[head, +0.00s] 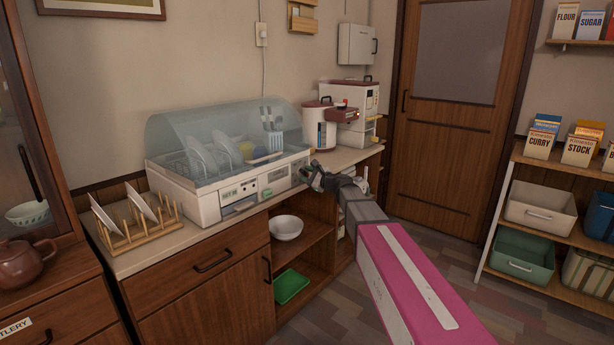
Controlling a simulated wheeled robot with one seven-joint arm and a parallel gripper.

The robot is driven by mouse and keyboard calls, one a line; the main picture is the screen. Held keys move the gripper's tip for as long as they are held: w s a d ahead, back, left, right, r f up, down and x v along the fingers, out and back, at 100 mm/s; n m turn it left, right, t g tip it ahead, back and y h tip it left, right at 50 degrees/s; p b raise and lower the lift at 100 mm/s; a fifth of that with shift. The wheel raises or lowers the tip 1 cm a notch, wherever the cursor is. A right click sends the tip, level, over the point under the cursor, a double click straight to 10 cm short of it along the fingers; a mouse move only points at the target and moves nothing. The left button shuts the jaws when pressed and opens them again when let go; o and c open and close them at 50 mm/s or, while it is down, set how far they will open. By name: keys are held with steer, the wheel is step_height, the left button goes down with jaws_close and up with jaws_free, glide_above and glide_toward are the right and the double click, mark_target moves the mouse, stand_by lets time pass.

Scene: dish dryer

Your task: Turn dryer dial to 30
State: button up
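The dish dryer (207,207) is a cream box with a clear domed lid, standing on the counter at the centre left of the head view. Its front panel has a label at the left and a grey control area (278,180) toward the right. The dial is too small to make out surely, and its setting cannot be read. My gripper (311,177) is at the right end of the dryer's front, close to the panel. It is small and dark here; whether it touches the dryer or how its fingers stand cannot be told.
Plates and cups stand under the dryer's lid. A wooden plate rack (135,234) is on the counter to the left. An open shelf below holds a white bowl (286,228).

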steer(key=v, duration=1)
steer(key=shift+s+d, duration=0.3)
steer(key=s+d+f+n+g+h, duration=0.4)
steer(key=s+f+n+h, duration=0.15)
steer(key=s+f, duration=0.55)
steer(key=s+d+f+n+g+h, duration=0.45)
steer(key=s+f+n, duration=0.35)
steer(key=f, duration=0.5)
steer(key=s+d+f+n+g+h, duration=0.2)
steer(key=s+d+f+n+h, duration=0.1)
steer(key=s+d, duration=0.3)
steer(key=s+f+h, duration=0.1)
steer(key=s, duration=0.1)
steer(key=shift+s+d, duration=0.25)
steer(key=shift+s, duration=0.1)
steer(key=shift+f+g, duration=0.1)
steer(key=shift+g, duration=0.15)
steer(key=shift+c, duration=0.3)
